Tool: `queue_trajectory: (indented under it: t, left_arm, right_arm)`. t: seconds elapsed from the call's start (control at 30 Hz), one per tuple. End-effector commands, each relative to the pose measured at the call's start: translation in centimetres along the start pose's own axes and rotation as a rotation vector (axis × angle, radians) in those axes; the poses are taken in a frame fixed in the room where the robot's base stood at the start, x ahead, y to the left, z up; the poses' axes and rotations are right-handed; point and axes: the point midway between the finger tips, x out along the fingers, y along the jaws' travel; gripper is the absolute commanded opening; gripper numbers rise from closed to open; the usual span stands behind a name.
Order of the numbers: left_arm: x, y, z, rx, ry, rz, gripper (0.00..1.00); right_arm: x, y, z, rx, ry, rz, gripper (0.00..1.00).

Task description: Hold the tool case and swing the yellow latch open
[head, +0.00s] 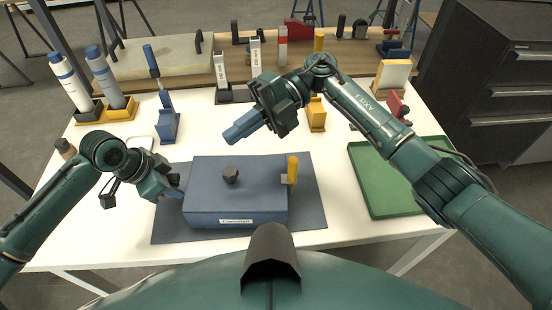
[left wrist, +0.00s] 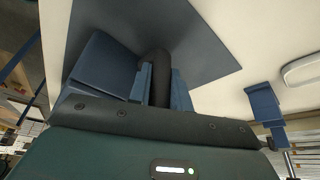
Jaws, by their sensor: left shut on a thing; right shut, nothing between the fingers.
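My left gripper (head: 176,188) is at the left end of the case. In the left wrist view its blue fingers (left wrist: 160,85) are shut on a black handle (left wrist: 160,72), beside the case's blue side (left wrist: 102,65). My right gripper (head: 236,132) is shut and empty, in the air behind the case, to the left of the latch and apart from it.
The dark mat (head: 310,205) extends around the case. A green tray (head: 395,180) is at the right. Bottles (head: 105,75) in holders, a blue stand (head: 166,125) and a yellow holder (head: 317,115) stand behind. White table is clear between mat and tray.

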Motion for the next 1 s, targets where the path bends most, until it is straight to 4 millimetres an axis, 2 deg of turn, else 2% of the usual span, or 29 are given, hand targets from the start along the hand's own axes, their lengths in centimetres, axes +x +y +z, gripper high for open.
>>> queue_trajectory:
  t: [0.03, 0.1, 0.2, 0.3, 0.47, 0.6, 0.8, 1.0]
  left_arm:
    - [0.0, 0.0, 0.0, -0.003, 0.001, 0.0, 0.0]
    - [0.0, 0.0, 0.0, -0.003, 0.001, 0.0, 0.0]
    - [0.0, 0.0, 0.0, -0.003, 0.001, 0.0, 0.0]
    - [0.0, 0.0, 0.0, -0.004, 0.001, 0.0, 0.0]
    - [0.0, 0.0, 0.0, -0.004, 0.002, 0.0, 0.0]
    - [0.0, 0.0, 0.0, -0.004, 0.002, 0.0, 0.0]
    - [0.0, 0.0, 0.0, -0.004, 0.002, 0.0, 0.0]
    - [-0.1, 0.0, -0.1, -0.003, 0.002, 0.0, 0.0]
  right_arm:
    - [1.8, 0.8, 0.2, 0.04, 0.04, -0.105, 0.0]
    - [4.0, 0.9, 0.2, 0.116, 0.075, -0.259, 0.0]
    - [6.0, 0.7, 0.3, 0.224, 0.077, -0.494, 0.0]
    - [6.8, 0.0, 0.5, 0.329, 0.023, -0.741, 0.0]
    - [5.4, -0.9, 1.3, 0.479, -0.175, -1.112, 0.0]
    - [2.8, -0.7, 2.0, 0.569, -0.392, -1.343, 0.0]
    - [0.0, 0.0, 2.6, 0.629, -0.602, -1.498, 0.0]
    - [-0.5, 0.2, 2.7, 0.641, -0.643, -1.522, 0.0]
